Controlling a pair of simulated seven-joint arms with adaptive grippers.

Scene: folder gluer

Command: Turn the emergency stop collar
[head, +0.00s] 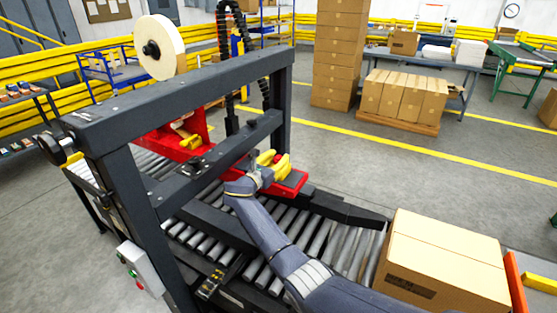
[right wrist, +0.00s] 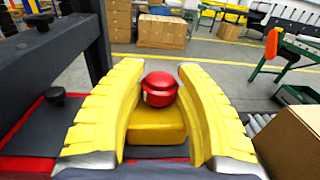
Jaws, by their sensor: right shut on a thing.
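The emergency stop is a red round mushroom head with a red collar (right wrist: 160,89) on a yellow block (right wrist: 156,127), in the middle of the right wrist view. My right gripper (right wrist: 178,72) has its two yellow ribbed fingers on either side of the red head and is shut on the collar. The exact contact points are hard to see. My left gripper is not in view.
A dark frame (head: 180,95) spans the roller conveyor (head: 345,243) beside my right arm. A cardboard box (head: 445,258) stands at the conveyor's right end. A grey button box (head: 139,267) hangs on the frame's near post.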

